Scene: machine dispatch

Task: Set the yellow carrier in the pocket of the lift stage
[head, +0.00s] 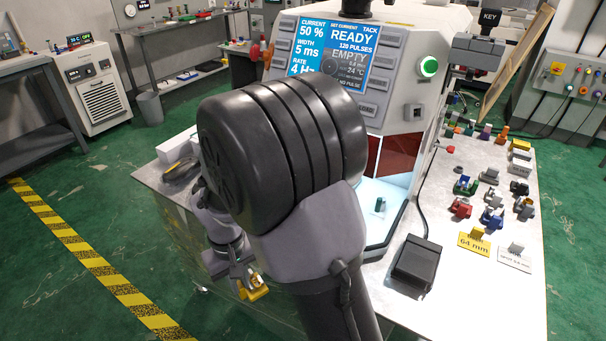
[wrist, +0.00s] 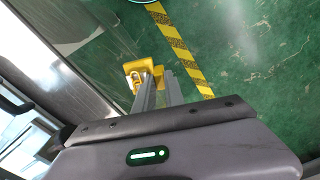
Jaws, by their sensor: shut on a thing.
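My gripper (head: 245,279) is shut on the yellow carrier (head: 257,293), low at the left front side of the bench in the head view. In the wrist view the yellow carrier (wrist: 133,68) shows at the tips of my gripper (wrist: 157,78), above the green floor and beside the bench edge. The machine (head: 405,65) has a lit opening at the front, partly hidden by my arm. A small dark green upright piece (head: 380,205) stands on its white floor. I cannot tell whether this belongs to the lift stage, and no pocket is clearly visible.
The machine's screen (head: 331,52) reads READY and EMPTY. A black pedal-like box (head: 417,262) with a cable lies on the bench (head: 385,313). Several coloured carriers and a yellow 64 mm plate (head: 473,242) stand at the right. Green floor with a striped line (head: 92,262) is open at the left.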

